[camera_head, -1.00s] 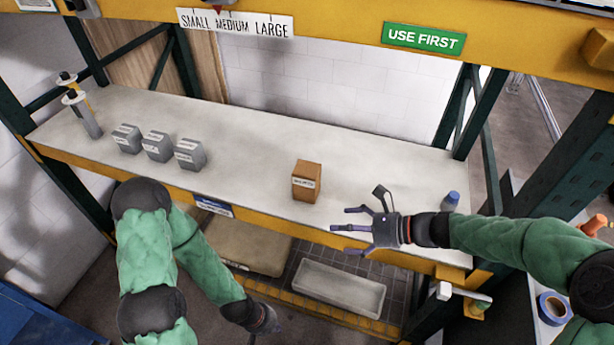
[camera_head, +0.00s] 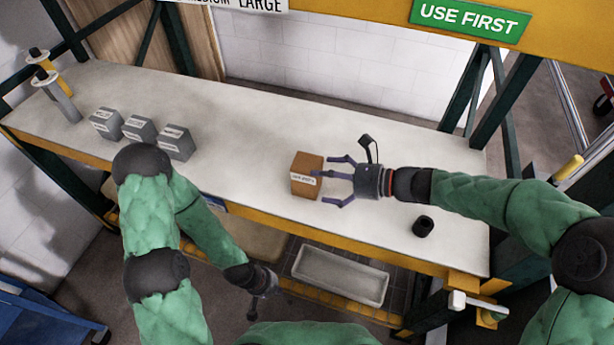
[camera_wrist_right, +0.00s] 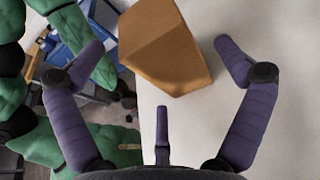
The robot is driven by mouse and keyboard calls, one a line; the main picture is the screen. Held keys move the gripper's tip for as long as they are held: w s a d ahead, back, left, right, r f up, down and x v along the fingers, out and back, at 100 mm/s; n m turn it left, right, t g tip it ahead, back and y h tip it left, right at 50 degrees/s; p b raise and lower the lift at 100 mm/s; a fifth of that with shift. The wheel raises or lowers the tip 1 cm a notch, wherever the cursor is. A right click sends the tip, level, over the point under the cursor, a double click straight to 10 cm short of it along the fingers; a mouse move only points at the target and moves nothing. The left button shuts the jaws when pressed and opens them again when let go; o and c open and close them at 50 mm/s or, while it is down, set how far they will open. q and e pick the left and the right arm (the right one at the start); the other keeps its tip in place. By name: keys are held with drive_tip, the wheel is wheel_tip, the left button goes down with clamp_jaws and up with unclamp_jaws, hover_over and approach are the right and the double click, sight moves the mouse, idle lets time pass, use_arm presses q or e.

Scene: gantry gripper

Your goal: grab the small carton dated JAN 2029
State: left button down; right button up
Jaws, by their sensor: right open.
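A small brown carton (camera_head: 307,174) with a white label on its front stands upright on the white shelf; the label print is too small to read. My right gripper (camera_head: 330,180) is open just right of the carton, its fingers pointing at it. In the right wrist view the carton (camera_wrist_right: 165,50) lies ahead between the spread fingers (camera_wrist_right: 158,55), and I cannot tell if any finger touches it. Three grey cartons (camera_head: 106,123) (camera_head: 138,129) (camera_head: 175,142) with unreadable white labels stand in a row further left. My left gripper (camera_head: 262,285) hangs low before the shelf, its jaws unclear.
The white shelf (camera_head: 240,130) has a yellow front beam. A black cylinder (camera_head: 423,226) stands right of the carton, near the right arm. Two white-collared posts (camera_head: 55,92) are at the far left. A pale tray (camera_head: 340,275) sits below. The shelf between grey and brown cartons is clear.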

sight(319, 179)
drive_tip(key=x, duration=0.1)
drive_tip(key=b+x, duration=0.1)
drive_tip(key=x, duration=0.1)
drive_tip(key=b+x, duration=0.1)
drive_tip(key=shift+s+a+f, duration=0.15)
drive_tip(key=shift+a+f, duration=0.05)
drive_tip(key=shift+a, duration=0.45)
drive_tip(key=c, duration=1.3)
